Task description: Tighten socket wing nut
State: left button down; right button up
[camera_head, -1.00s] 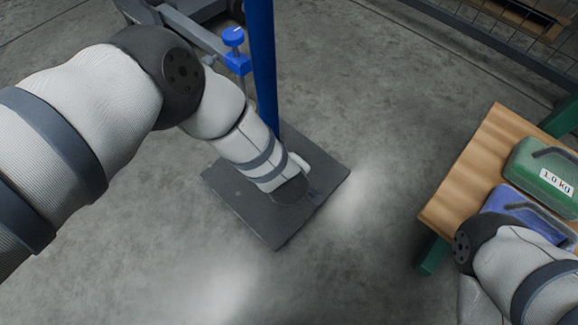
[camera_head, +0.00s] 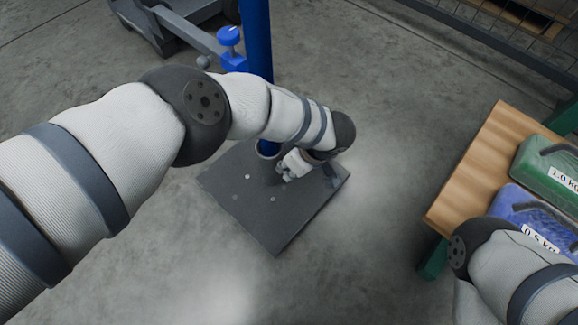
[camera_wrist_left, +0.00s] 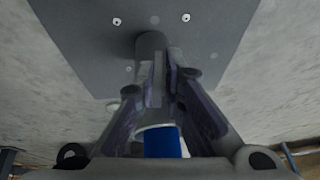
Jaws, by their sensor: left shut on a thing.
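The blue post (camera_head: 257,48) stands upright in a socket (camera_head: 266,151) on the dark base plate (camera_head: 262,215). In the left wrist view the grey socket tube (camera_wrist_left: 150,45) rises from the plate, with blue (camera_wrist_left: 161,143) at its near end. My left gripper (camera_head: 287,172) is low over the plate, just right of the socket. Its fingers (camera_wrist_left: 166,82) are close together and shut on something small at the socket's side. The fingers hide it; its place fits the wing nut. My right gripper is out of view.
A blue clamp knob (camera_head: 229,37) sits higher up beside the post. A wooden-topped table (camera_head: 465,165) at right holds a green weight (camera_head: 548,165) and a blue weight (camera_head: 520,207). My right arm overlaps the table's front. Bare concrete floor lies between plate and table.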

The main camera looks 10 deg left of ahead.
pick_arm(q)
jog(key=shift+w+r, duration=0.15)
jog(key=shift+w, duration=0.2)
jog(key=c, duration=1.8)
grip_release()
jog(key=shift+o, duration=0.2)
jog(key=shift+s, duration=0.1)
jog(key=v, duration=1.2)
